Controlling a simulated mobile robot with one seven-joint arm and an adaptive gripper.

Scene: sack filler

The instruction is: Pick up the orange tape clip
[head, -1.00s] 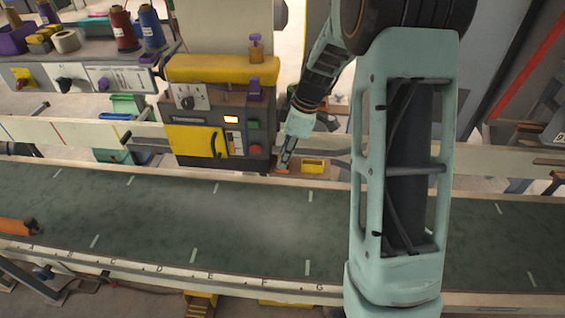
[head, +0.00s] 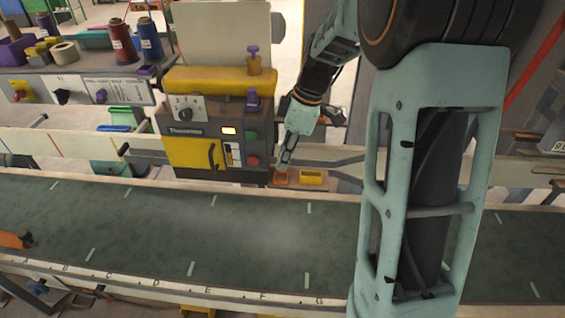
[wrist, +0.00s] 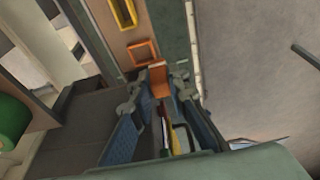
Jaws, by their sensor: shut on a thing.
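The orange tape clip (wrist: 159,80) is between the fingertips of my gripper (wrist: 158,88) in the wrist view. The gripper is shut on it. An orange rectangular frame (wrist: 143,52) lies on the brown ledge just beyond the clip and looks empty. In the head view my gripper (head: 284,167) points down over the ledge beside the sack machine, with orange (head: 281,178) at its tip. There the clip and the frame are too small to tell apart.
A yellow tray (head: 312,177) is to the right of the orange frame on the ledge. The sack machine (head: 205,135) stands close on the gripper's left. The green conveyor belt (head: 240,235) in front is mostly clear, with an orange-brown object (head: 14,240) at its left end.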

